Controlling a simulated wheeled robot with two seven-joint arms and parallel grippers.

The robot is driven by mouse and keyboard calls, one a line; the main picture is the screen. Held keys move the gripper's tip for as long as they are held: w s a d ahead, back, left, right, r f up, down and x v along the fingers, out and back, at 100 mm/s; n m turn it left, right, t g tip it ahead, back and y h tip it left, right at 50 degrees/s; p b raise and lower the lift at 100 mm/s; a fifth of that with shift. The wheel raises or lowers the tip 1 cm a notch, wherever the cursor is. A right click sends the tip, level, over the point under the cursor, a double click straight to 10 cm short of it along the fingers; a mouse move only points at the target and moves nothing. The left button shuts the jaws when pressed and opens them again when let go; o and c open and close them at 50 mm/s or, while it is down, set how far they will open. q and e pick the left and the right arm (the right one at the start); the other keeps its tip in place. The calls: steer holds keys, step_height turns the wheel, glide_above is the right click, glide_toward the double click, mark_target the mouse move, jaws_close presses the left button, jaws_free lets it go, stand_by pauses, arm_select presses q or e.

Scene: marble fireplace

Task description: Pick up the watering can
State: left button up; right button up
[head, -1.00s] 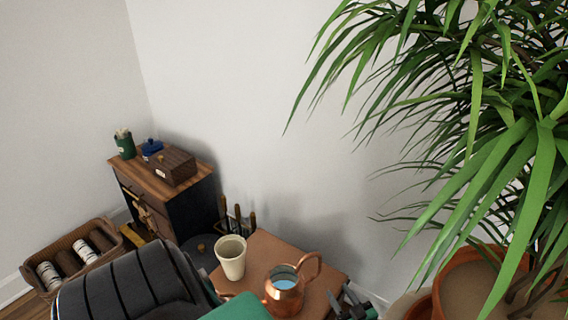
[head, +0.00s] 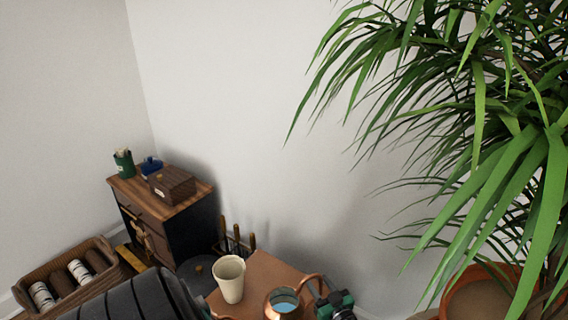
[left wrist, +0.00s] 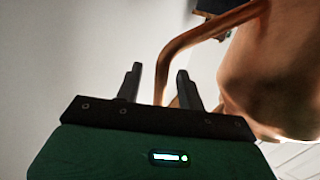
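The copper watering can (head: 282,306) stands on a brown table at the bottom of the head view, with bluish water showing in its mouth. Its curved handle (head: 318,279) is on the right side. My left gripper (head: 326,298) is just right of the can, close to the handle. In the left wrist view, the two black fingers (left wrist: 159,82) are apart, and the copper handle (left wrist: 186,42) runs down between them in the picture. I cannot tell whether they touch it. The can's body (left wrist: 275,75) fills the right side there. My right gripper is not in view.
A cream cup (head: 229,280) stands on the table (head: 262,270) left of the can. A large plant (head: 500,140) in a terracotta pot (head: 480,292) is at the right. A wooden cabinet (head: 185,236) and a wicker basket (head: 108,272) are at the left.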

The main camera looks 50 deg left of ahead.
arm_select(q)
steer(key=shift+w+a, duration=0.1)
steer(key=shift+a, duration=0.6)
jaws_close()
